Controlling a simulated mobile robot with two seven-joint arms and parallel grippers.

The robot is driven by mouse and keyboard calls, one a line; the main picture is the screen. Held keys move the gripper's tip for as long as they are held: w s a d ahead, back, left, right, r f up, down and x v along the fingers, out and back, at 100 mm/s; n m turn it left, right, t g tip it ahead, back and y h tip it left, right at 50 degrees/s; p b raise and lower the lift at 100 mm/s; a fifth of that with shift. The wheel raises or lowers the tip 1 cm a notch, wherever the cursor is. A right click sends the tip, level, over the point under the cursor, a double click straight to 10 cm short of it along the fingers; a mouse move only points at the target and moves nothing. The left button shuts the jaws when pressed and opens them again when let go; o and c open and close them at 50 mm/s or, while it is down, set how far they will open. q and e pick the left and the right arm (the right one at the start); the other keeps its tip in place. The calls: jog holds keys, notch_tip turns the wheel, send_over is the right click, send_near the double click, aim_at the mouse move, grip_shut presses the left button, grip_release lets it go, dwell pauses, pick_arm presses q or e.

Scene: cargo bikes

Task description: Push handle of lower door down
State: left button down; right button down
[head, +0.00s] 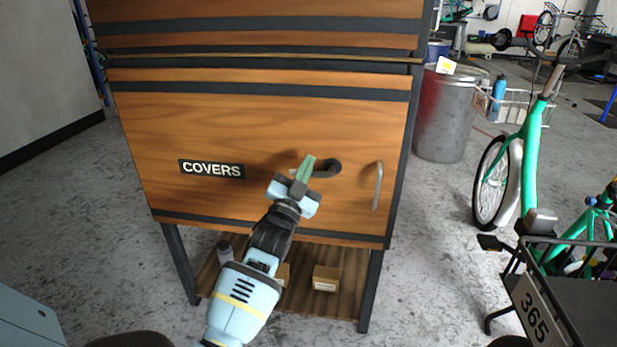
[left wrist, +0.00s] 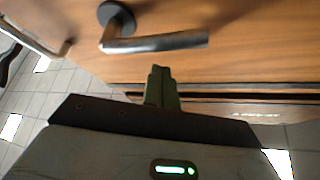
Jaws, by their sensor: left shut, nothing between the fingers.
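The lower door (head: 270,130) is a wood-brown panel with a "COVERS" label (head: 211,169), and it looks closed. Its dark lever handle (head: 328,168) is on the right part of the door, roughly level, with its free end pointing left. In the left wrist view the lever (left wrist: 155,42) shows as a metal bar on a round base. My left gripper (head: 305,167) is shut and empty, its greenish fingertips overlapping the lever's free end in the head view. In the left wrist view the fingertips (left wrist: 160,72) are close to the lever with a small visible gap. My right gripper is not in view.
A vertical pull bar (head: 377,185) is fixed right of the lever. An open shelf (head: 345,300) below the door holds small boxes (head: 326,278). A metal bin (head: 447,115) and a green bike (head: 530,150) stand to the right. The floor at left is clear.

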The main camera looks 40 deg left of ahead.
pick_arm(q)
jog(key=n+y, duration=0.1)
jog(key=n, duration=0.1)
jog(key=f+n+g+y, duration=0.1)
jog(key=n+y, duration=0.1)
jog(key=n, duration=0.1)
jog(key=f+n+y+b, duration=0.1)
jog(key=n, duration=0.1)
jog(key=shift+s+a+f+n+y, duration=0.2)
jog(key=shift+s+a+n+y, duration=0.1)
jog(key=shift+s+a+y, duration=0.1)
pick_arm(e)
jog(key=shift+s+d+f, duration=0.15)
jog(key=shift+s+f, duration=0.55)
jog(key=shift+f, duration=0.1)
pick_arm(q)
jog(key=shift+f, duration=0.1)
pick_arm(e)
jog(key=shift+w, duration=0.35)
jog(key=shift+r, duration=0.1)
